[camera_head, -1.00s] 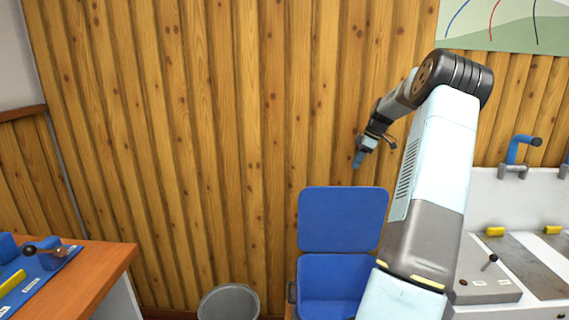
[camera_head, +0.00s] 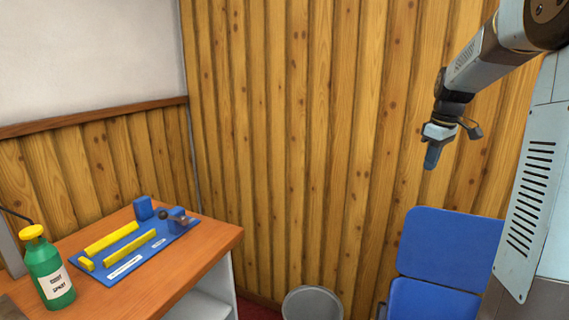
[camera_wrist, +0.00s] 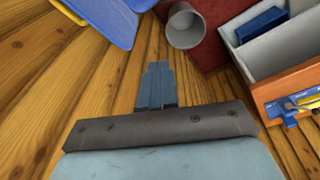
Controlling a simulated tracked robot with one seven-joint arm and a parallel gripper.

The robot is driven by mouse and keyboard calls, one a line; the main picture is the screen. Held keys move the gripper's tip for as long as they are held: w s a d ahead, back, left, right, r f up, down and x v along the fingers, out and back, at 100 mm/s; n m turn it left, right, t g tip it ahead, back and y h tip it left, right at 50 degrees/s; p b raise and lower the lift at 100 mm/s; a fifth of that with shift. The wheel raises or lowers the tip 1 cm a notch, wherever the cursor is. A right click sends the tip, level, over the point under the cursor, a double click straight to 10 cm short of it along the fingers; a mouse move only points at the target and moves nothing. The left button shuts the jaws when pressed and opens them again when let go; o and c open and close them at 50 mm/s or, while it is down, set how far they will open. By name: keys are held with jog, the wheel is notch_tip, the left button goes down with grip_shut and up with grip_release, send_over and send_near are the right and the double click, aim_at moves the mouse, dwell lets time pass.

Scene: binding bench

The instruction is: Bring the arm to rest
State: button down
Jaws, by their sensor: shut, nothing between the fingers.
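My gripper (camera_head: 431,157) hangs at the upper right of the head view, pointing down, in front of the plank wall. Its fingers are together with nothing between them. In the wrist view my gripper (camera_wrist: 158,70) shows shut and empty at the centre. It is apart from everything around it. My arm is bent, coming in from the right edge of the head view.
A wooden bench (camera_head: 215,243) at left holds a blue board (camera_head: 124,262) with yellow bars and a green bottle (camera_head: 52,275). A grey bin (camera_head: 313,304) is on the floor, also in the wrist view (camera_wrist: 185,28).

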jog(key=s+a+r+m+t+h, duration=0.1)
jog(key=s+a+r+m+t, duration=0.2)
jog(key=s+a, duration=1.05)
jog(key=s+a+f+m, duration=0.1)
jog(key=s+m, duration=0.1)
jog(key=s, duration=0.6)
jog(key=s+a+f+m, duration=0.1)
jog(key=s+a+m, duration=0.1)
jog(key=s, duration=0.6)
jog(key=shift+a+f+t+y, duration=0.3)
jog(key=shift+f+t, duration=0.1)
